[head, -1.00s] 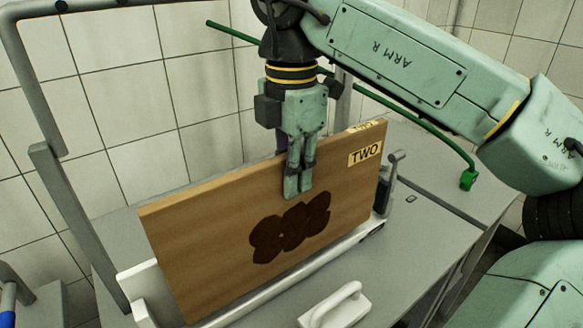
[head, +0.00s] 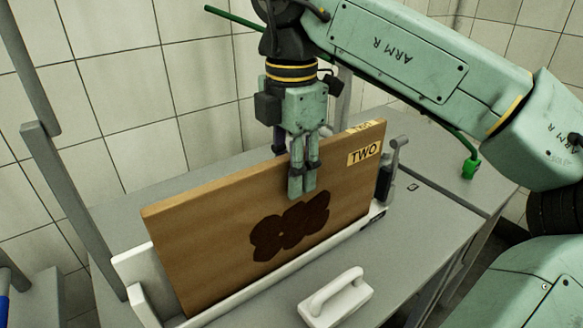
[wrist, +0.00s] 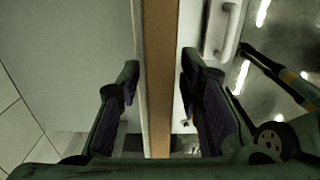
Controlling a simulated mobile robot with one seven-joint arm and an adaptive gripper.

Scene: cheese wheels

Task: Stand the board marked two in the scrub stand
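The brown wooden board marked TWO (head: 215,240) stands on its long edge, close to upright, with its lower edge down in the white scrub stand (head: 260,285). Its label is at the top right and a dark stain marks its face. My gripper (head: 302,190) reaches down over the board's top edge, one finger in front and the other hidden behind. In the wrist view the board's edge (wrist: 161,80) runs between my two fingers (wrist: 160,85), with a narrow gap showing on each side. The gripper looks open around the board.
A white handled block (head: 335,298) lies on the grey table (head: 425,225) in front of the stand. A grey post (head: 75,215) rises at the left. A green rod with a green end piece (head: 470,168) is at the back right. Tiled walls are behind.

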